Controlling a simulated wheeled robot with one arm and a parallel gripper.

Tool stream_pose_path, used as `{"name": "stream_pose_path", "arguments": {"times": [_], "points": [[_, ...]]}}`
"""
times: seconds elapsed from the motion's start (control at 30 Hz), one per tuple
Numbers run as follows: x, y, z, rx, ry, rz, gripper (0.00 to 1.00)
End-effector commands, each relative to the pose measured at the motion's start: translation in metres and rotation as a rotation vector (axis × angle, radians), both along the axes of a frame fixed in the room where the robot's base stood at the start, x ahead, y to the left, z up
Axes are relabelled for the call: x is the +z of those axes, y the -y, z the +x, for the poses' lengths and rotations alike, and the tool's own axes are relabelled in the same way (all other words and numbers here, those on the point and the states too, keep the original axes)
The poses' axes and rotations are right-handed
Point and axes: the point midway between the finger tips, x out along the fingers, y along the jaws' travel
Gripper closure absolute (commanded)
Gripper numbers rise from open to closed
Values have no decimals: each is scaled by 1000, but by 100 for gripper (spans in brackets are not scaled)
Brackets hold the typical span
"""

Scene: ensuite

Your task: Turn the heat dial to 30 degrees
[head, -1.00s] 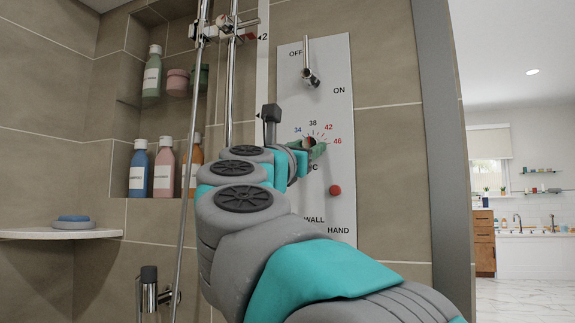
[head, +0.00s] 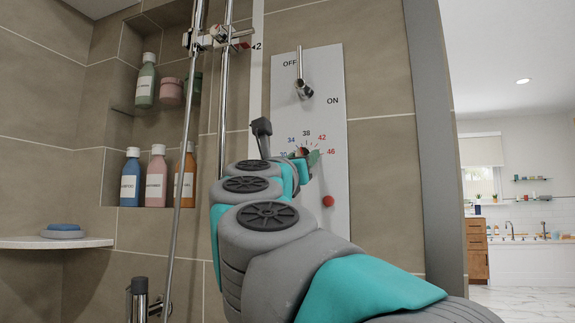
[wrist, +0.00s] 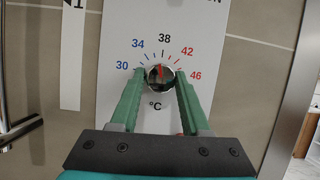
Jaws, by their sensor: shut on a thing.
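The heat dial (wrist: 161,80) is a round, shiny knob on a white wall panel (head: 335,130). Its scale runs 30, 34, 38, 42, 46, with °C below. A red mark on the dial points up, close to 38, in the wrist view. My gripper (wrist: 160,75) has its green fingers shut on the dial, one on the left side and one on the right. In the head view, my arm and gripper (head: 307,156) hide most of the dial and part of the scale.
An ON/OFF lever (head: 303,88) sits above the dial, and a red button (head: 328,201) is below it. A chrome shower rail (head: 222,100) stands left of the panel. Bottles fill the wall niches, and a corner shelf (head: 40,243) is at left.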

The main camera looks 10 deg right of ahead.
Motion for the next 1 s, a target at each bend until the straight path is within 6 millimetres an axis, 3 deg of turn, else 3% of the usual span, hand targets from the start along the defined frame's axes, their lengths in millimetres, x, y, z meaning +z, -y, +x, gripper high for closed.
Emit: {"name": "stream_pose_path", "arguments": {"times": [1.0], "points": [[8, 2, 0, 8, -466, -812, 100]]}}
